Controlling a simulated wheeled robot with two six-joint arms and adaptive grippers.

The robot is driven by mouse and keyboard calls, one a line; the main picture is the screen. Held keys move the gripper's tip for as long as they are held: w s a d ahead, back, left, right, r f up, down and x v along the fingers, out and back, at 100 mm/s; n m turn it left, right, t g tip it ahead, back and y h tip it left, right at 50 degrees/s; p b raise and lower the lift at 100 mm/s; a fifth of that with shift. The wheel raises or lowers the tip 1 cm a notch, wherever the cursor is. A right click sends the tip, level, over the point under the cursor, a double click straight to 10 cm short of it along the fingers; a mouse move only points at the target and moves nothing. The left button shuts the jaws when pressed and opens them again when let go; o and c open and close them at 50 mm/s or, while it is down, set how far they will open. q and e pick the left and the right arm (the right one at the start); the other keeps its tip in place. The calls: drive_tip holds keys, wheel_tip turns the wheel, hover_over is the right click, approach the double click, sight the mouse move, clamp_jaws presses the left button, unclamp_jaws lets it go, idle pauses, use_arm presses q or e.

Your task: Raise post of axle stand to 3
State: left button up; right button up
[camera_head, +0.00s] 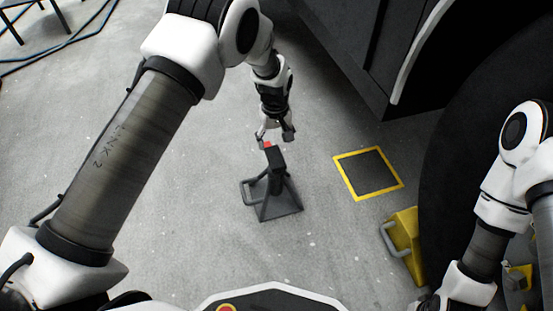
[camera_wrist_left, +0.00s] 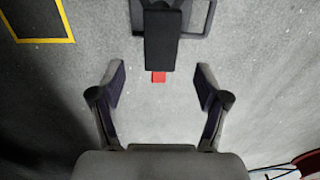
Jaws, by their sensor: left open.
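The dark grey axle stand (camera_head: 277,206) stands upright on the concrete floor, with a wide base and a loop handle on its left side. Its dark post (camera_head: 277,160) rises from the base, with a small red part (camera_head: 268,145) near its top. My left gripper (camera_head: 276,136) is open above the top of the stand. In the left wrist view the fingers of my left gripper (camera_wrist_left: 160,70) are spread on either side, with the post (camera_wrist_left: 162,38) and the red part (camera_wrist_left: 158,77) between and beyond them. No number marks are readable.
A yellow-edged dark square (camera_head: 370,173) is marked on the floor right of the stand. A yellow wheel chock (camera_head: 404,247) with a grey handle sits beside the large black tyre (camera_head: 460,150). The dark coach body (camera_head: 375,55) overhangs at top right. Floor left of the stand is clear.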

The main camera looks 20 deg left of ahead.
sight(275, 156)
use_arm(q)
wheel_tip(275, 156, down, 7)
drive_tip(key=b, duration=0.3)
drive_tip(key=shift+r, duration=0.15)
drive_tip(key=shift+r, duration=0.1)
